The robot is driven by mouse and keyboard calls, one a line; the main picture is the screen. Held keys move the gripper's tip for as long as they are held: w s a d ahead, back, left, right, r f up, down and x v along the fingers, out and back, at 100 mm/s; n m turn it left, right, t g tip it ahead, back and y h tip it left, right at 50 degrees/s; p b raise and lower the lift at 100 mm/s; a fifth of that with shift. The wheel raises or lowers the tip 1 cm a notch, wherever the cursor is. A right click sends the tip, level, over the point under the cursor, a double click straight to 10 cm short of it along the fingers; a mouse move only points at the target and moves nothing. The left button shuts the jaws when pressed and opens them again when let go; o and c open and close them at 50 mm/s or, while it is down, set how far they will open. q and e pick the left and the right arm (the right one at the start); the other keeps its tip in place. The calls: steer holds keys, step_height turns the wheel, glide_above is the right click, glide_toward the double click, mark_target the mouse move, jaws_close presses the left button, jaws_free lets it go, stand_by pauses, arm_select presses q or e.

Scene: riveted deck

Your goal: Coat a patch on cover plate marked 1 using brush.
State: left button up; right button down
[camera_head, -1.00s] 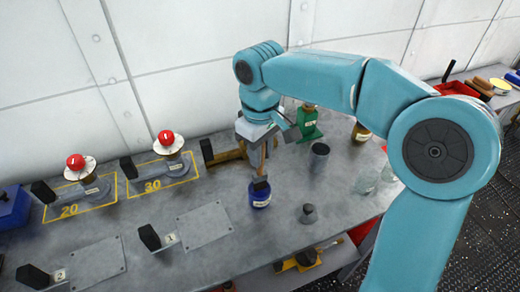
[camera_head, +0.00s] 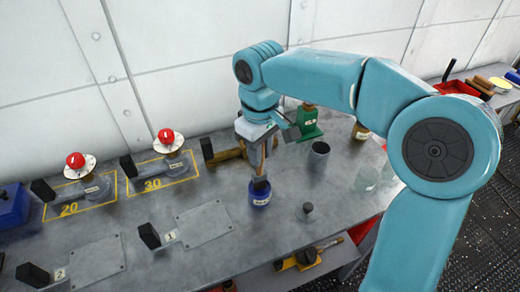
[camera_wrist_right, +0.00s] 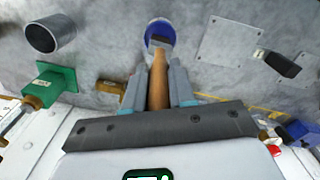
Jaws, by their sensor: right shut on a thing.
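My right gripper (camera_head: 262,145) points down and is shut on the wooden handle of the brush (camera_head: 261,184). The brush also shows between the fingers in the right wrist view (camera_wrist_right: 158,78). Its dark head is at the mouth of the blue jar (camera_head: 260,198); the bristle tips are hidden, so I cannot tell how deep they are. The jar shows beyond the brush in the wrist view (camera_wrist_right: 160,27). The cover plate marked 1 (camera_head: 204,224) lies flat on the bench, left of and nearer than the jar. Its tag "1" stands by a black-handled part. My left gripper is out of view.
Plate 2 (camera_head: 97,260) lies farther left. Red-knobbed valves (camera_head: 167,148) stand in yellow outlines behind. The bench is clear between jar and plate 1.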

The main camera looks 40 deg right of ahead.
steer(key=shift+f, duration=0.35)
stand_by(1.1)
steer(key=shift+w+r+p, duration=0.1)
steer(key=shift+r+p, duration=0.65)
steer(key=shift+r, duration=0.05)
step_height(320, 180, up, 6)
steer(key=p, duration=0.5)
steer(key=shift+f, duration=0.3)
